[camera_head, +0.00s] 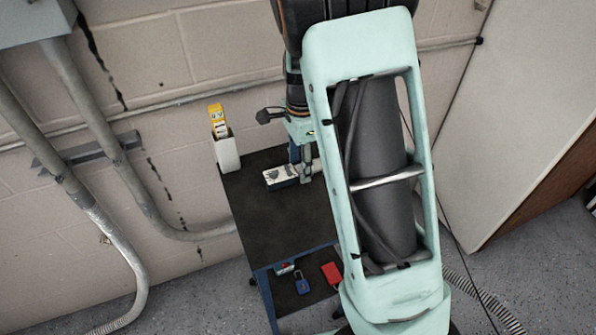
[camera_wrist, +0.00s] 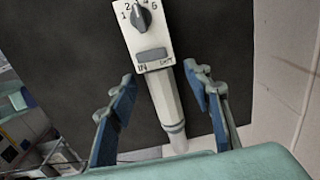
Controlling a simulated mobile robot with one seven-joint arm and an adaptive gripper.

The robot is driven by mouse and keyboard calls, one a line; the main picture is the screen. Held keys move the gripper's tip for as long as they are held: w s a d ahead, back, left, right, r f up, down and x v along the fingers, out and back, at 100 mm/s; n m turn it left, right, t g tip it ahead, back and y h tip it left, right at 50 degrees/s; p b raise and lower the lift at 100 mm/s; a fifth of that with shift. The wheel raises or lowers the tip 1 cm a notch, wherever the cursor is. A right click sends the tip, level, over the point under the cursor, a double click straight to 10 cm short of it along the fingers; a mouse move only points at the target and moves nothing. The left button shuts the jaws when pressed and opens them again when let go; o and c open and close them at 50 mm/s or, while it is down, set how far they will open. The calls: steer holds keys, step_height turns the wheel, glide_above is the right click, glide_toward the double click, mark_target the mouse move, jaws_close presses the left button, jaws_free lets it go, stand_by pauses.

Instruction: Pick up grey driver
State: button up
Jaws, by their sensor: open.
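The grey driver (camera_wrist: 165,103) lies on the dark table top, with a pale boxy head carrying a numbered dial and a rounded handle. In the head view its boxy part (camera_head: 283,175) shows near the back of the table. My gripper (camera_wrist: 163,92) is open, with one blue-padded finger on each side of the handle. Gaps show between both fingers and the handle. The handle's lower end is near the gripper's palm in the wrist view. In the head view my gripper (camera_head: 306,170) is at the right end of the driver, partly hidden by my arm.
A white holder (camera_head: 227,153) with a yellow device (camera_head: 217,120) stands at the table's back left corner. A blue padlock (camera_head: 301,284) and a red item (camera_head: 331,273) lie on a lower shelf in front. The middle of the dark table top (camera_head: 275,220) is clear. Wall conduits run at left.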

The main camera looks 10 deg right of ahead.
steer(key=shift+f, duration=0.7)
jaws_close()
steer(key=shift+r, duration=0.1)
steer(key=shift+r+p, duration=0.75)
steer(key=shift+r, duration=0.1)
steer(key=shift+r+p, duration=0.8)
steer(key=shift+r, duration=0.15)
steer(key=s+d+r+p, duration=0.1)
steer(key=s+r+p, duration=0.8)
steer(key=s, duration=0.5)
steer(key=shift+d+r+p, duration=0.15)
steer(key=shift+d+p, duration=0.15)
steer(key=shift+p, duration=0.2)
